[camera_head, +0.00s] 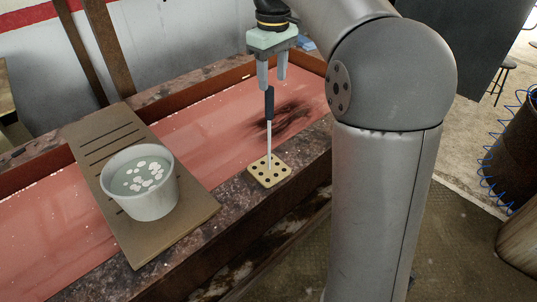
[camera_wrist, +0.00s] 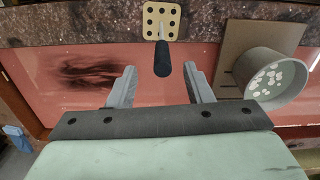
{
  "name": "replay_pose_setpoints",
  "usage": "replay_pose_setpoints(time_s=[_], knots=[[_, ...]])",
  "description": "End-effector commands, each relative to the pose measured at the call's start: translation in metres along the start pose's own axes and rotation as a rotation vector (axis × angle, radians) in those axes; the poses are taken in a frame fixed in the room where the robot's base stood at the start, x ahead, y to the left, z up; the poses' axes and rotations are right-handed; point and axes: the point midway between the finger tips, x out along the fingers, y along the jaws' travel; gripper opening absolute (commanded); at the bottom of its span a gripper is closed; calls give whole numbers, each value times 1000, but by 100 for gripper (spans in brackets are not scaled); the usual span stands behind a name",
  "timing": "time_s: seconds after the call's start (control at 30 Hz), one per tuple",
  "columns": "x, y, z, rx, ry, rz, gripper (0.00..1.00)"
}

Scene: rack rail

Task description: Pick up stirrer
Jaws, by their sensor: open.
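The stirrer (camera_head: 269,105) has a black handle and a thin pale shaft. It stands upright in a small tan holder block (camera_head: 255,174) with dark holes. In the wrist view the stirrer's black handle (camera_wrist: 162,58) points toward the camera, above its holder block (camera_wrist: 174,13). My gripper (camera_head: 272,86) points down with its fingers apart. In the head view its fingertips appear at about the height of the handle's top. In the wrist view the handle shows just beyond the gap between the fingers (camera_wrist: 160,72). Nothing shows gripped.
A pale round pot (camera_head: 147,203) with white pieces in greenish liquid stands on a slotted brown board (camera_head: 193,217) at left. The board lies across a pinkish-red trough (camera_head: 210,105) with a stone-like rim.

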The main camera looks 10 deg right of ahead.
Motion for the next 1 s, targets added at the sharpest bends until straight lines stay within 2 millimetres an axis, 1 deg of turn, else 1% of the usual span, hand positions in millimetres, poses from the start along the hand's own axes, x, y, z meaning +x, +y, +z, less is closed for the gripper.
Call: replay_pose_setpoints(time_s=[0.03,0.1,0.27,0.37,0.5,0.6,0.73,0.9,0.93,0.97,1.0], knots=[[8,0,0,0,-1,-1,46],[16,0,0,0,0,0,46],[25,0,0,1,1,1,46],[34,-1,-3,0,-2,-1,46],[55,-4,-8,-1,-2,-1,46],[68,-3,-7,0,-1,0,46],[76,-3,-7,0,1,1,46],[76,-3,-7,1,1,1,46],[76,-3,-7,1,1,1,43],[76,-3,-7,1,1,1,35],[76,-3,-7,1,1,1,24]])
